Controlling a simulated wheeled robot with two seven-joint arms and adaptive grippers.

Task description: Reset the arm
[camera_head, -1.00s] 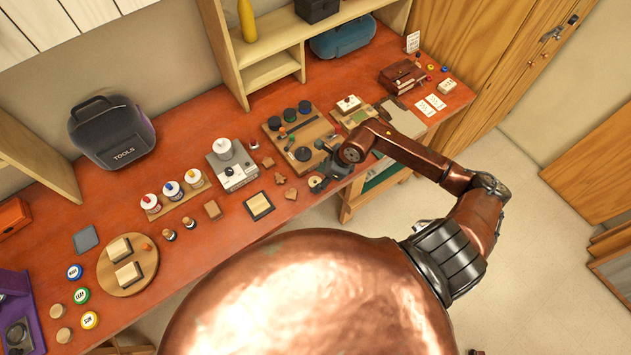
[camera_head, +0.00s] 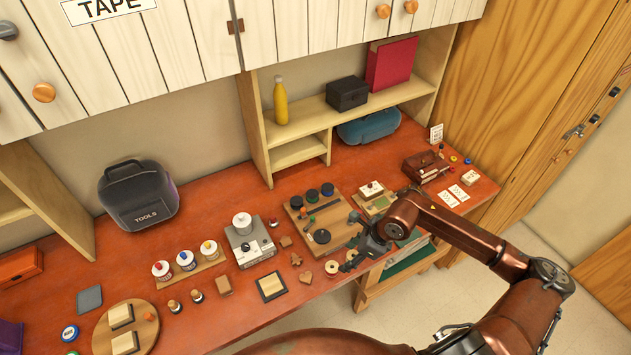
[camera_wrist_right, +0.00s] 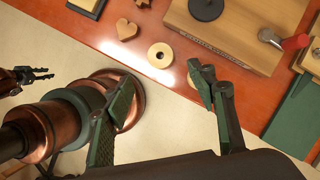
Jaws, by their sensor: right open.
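My right gripper (camera_head: 352,240) is open and empty, above the front edge of the red-brown bench (camera_head: 225,313). Its dark fingers stand apart in the right wrist view (camera_wrist_right: 160,82). Two pale wooden rings lie by it near the bench edge; the left one (camera_head: 332,267) is clear of the fingers, and it also shows in the right wrist view (camera_wrist_right: 160,55). The other ring (camera_wrist_right: 198,85) is partly hidden behind a finger. My right arm reaches in from the lower right, bent at the elbow. A dark pronged part at the wrist view's left edge may be my left gripper; its state is unclear.
A shelf (camera_head: 300,152) stands behind. Open floor (camera_head: 455,268) lies beyond the bench edge.

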